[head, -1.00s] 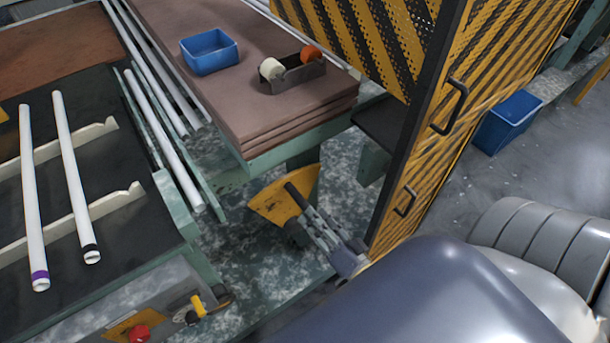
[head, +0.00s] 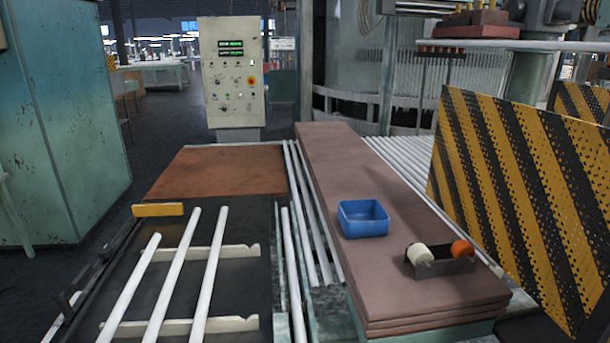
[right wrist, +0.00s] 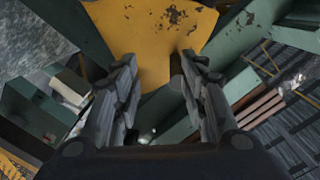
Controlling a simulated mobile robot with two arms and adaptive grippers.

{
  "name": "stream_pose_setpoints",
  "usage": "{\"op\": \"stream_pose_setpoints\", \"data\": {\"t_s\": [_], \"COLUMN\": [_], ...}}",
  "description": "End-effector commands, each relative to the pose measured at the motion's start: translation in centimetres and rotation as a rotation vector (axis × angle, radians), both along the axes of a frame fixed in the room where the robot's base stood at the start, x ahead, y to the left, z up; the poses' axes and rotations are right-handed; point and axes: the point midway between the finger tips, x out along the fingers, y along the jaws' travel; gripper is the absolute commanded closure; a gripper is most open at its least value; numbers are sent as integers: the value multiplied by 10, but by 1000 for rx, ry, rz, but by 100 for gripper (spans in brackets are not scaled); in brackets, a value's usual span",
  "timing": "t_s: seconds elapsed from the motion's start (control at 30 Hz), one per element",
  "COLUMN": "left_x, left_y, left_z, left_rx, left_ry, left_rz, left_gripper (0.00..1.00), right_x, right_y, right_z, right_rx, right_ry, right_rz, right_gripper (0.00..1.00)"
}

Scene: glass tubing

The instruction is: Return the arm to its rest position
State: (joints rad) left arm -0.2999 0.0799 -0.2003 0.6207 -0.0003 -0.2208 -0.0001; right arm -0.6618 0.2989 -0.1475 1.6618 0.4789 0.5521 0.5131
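My right gripper (right wrist: 158,85) shows in the right wrist view with its two fingers apart and nothing between them. Beyond the fingers is a yellow plate (right wrist: 150,35) with worn, chipped paint, and green frame beams around it. Neither of my arms shows in the head view now, so my left gripper is out of sight. In the head view, several white glass tubes (head: 172,275) lie across pale notched racks (head: 235,252) on a dark table.
A blue bin (head: 363,218) and a tape dispenser (head: 440,262) sit on the stacked brown boards (head: 330,165). A yellow-and-black striped guard (head: 520,200) stands at the right. A control cabinet (head: 233,75) stands at the back, and a green cabinet (head: 65,130) at the left.

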Motion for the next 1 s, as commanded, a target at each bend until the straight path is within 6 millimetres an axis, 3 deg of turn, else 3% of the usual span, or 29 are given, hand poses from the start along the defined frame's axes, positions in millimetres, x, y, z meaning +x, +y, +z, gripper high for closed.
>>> {"op": "stream_pose_setpoints", "data": {"t_s": [0.17, 0.27, 0.4, 0.5, 0.6, 0.73, 0.83, 1.0], "left_x": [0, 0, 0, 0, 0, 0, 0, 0], "left_y": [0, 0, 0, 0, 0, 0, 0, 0], "left_z": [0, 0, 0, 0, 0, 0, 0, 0], "left_rx": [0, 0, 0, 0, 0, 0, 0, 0], "left_ry": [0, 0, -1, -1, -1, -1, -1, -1], "left_rz": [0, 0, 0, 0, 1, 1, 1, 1], "left_gripper": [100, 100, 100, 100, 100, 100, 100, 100], "right_x": [-22, -51, -109, -160, -208, -252, -269, -275], "right_y": [7, 12, 19, 24, 27, 28, 28, 28], "right_z": [-112, -184, -273, -323, -355, -375, -380, -382], "right_rx": [-194, -322, -493, -600, -683, -751, -774, -782], "right_ry": [269, 460, 731, 920, 1071, 1200, 1247, 1262], "right_rz": [66, 140, 281, 407, 529, 650, 697, 715], "right_gripper": [60, 60, 60, 60, 60, 60, 60, 60]}}
